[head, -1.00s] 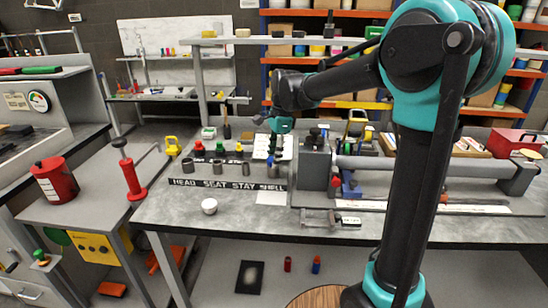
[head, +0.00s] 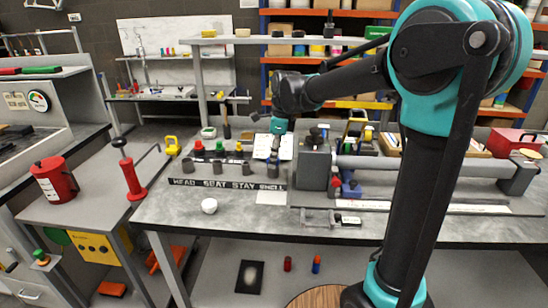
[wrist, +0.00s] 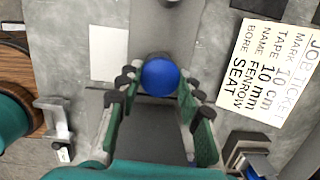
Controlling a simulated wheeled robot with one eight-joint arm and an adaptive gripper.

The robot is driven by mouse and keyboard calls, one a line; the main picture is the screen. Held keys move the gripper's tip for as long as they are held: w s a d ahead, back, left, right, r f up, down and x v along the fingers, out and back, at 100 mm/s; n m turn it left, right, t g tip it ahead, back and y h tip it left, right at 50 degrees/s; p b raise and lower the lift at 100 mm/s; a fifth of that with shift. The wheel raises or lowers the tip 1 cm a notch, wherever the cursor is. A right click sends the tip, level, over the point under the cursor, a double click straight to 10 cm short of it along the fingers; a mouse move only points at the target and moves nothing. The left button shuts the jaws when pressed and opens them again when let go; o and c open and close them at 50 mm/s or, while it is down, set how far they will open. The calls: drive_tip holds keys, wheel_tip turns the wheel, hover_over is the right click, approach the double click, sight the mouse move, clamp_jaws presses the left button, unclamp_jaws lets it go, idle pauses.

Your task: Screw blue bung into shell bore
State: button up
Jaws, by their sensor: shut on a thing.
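The blue bung (wrist: 160,76) sits between the fingertips of my gripper (wrist: 160,88) in the wrist view, its round blue top facing the camera. My gripper is shut on it, with a finger on each side. In the head view my gripper (head: 274,152) points down at the right end of the row of grey bores, above the SHELL label (head: 269,187). The shell bore is mostly hidden by the gripper and bung. I cannot tell how deep the bung sits or whether its thread is engaged.
Red and green bungs (head: 198,147) stand behind the other bores. A grey block (head: 315,165) stands close on the gripper's right. A job ticket (wrist: 275,68) reads bore SEAT.

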drive_tip(key=m, duration=0.3)
drive_tip(key=shift+s+m+t, duration=0.1)
drive_tip(key=shift+m+t, duration=0.2)
drive_tip(key=shift+m, duration=0.1)
drive_tip(key=o, duration=1)
